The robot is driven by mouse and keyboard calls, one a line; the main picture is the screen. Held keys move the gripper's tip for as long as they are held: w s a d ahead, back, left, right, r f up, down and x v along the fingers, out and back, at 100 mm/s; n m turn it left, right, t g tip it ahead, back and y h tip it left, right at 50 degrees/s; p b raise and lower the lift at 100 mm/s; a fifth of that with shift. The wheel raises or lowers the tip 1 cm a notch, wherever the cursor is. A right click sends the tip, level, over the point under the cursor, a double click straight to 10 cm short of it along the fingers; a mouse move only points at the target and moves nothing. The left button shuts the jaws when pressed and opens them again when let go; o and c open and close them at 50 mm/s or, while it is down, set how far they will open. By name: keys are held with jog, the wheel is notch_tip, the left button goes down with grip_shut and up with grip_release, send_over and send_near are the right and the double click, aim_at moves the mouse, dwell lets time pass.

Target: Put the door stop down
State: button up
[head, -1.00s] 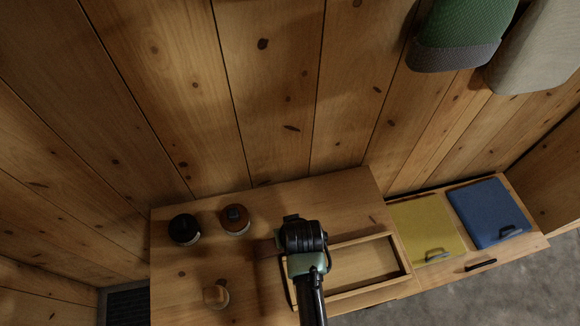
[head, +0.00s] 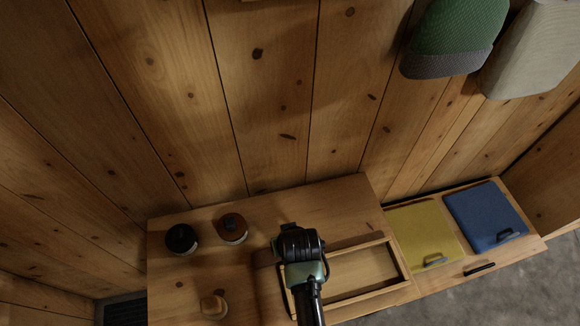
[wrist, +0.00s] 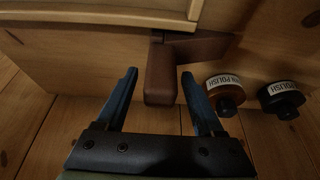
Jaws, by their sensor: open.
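The door stop (wrist: 161,76) is a brown wedge-like block. In the wrist view it lies between and just beyond my open fingers, with a gap on both sides. In the head view a brown part of it (head: 264,258) shows on the cabinet top, left of my wrist and beside the wooden tray (head: 403,262). The tray's edge also shows at the top of the wrist view (wrist: 100,17). My gripper (wrist: 159,73) is open and holds nothing. My own wrist hides its fingers in the head view.
A small wooden knob-like thing (head: 213,305) is in front. Yellow (head: 422,228) and blue (head: 486,214) lidded bins are at right.

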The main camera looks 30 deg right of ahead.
jog(key=v, duration=1.1)
jog(key=shift+s+r+p, duration=0.25)
jog(key=shift+r+p, duration=0.05)
